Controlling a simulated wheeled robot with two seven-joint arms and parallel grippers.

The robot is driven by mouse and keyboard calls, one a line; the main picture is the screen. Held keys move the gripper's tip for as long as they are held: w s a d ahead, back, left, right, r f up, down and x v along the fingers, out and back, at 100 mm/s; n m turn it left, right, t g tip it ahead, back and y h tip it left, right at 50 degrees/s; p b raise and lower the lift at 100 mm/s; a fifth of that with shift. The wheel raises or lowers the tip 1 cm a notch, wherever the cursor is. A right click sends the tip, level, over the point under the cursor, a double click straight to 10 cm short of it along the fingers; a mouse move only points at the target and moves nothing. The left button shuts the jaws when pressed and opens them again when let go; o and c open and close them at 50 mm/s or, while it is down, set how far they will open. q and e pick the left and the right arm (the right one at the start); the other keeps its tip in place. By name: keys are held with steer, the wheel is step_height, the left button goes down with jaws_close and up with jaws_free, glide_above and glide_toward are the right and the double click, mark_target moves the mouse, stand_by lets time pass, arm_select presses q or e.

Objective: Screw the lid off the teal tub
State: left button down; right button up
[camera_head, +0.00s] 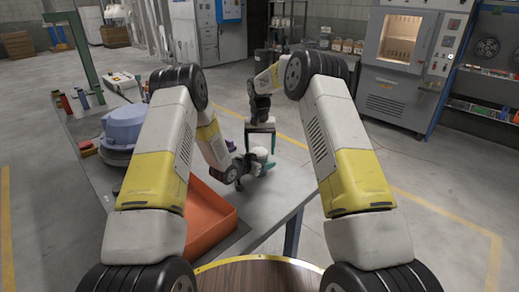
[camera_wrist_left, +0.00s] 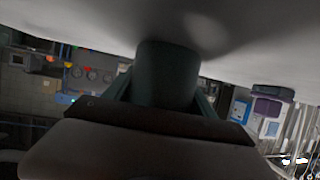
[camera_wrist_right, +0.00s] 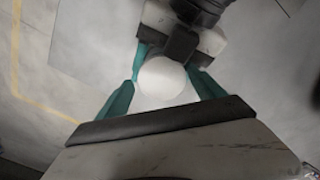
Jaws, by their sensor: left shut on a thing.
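The teal tub shows in the left wrist view as a dark teal cylinder (camera_wrist_left: 167,75) between the jaws. My left gripper (camera_head: 245,166) is shut on it from the side, near the table's right end. The white round lid (camera_wrist_right: 162,79) shows from above in the right wrist view, and in the head view the lid (camera_head: 258,153) sits on top of the tub. My right gripper (camera_head: 261,150) points down over the lid, its teal fingers one on each side. It looks open around the lid; contact is hard to tell. Most of the tub is hidden by my left gripper.
The grey table (camera_head: 272,198) has an orange tray (camera_head: 209,213) at its front and a blue-lilac hood-shaped thing (camera_head: 124,126) at the left. Several small bottles (camera_head: 80,100) stand farther back. A green post (camera_head: 88,55) rises at the back left. The table's right end is mostly clear.

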steer(key=shift+a, duration=0.15)
steer(key=shift+r, duration=0.2)
step_height(320, 180, up, 4)
steer(key=shift+r, duration=0.15)
steer(key=shift+c, duration=0.4)
step_height(320, 180, up, 3)
steer(key=m, duration=0.4)
steer(key=shift+s+f+m, duration=0.1)
steer(key=shift+f+m, duration=0.2)
steer(key=shift+f, duration=0.15)
step_height(320, 180, down, 7)
steer(key=shift+r, duration=0.1)
steer(key=shift+c, duration=0.2)
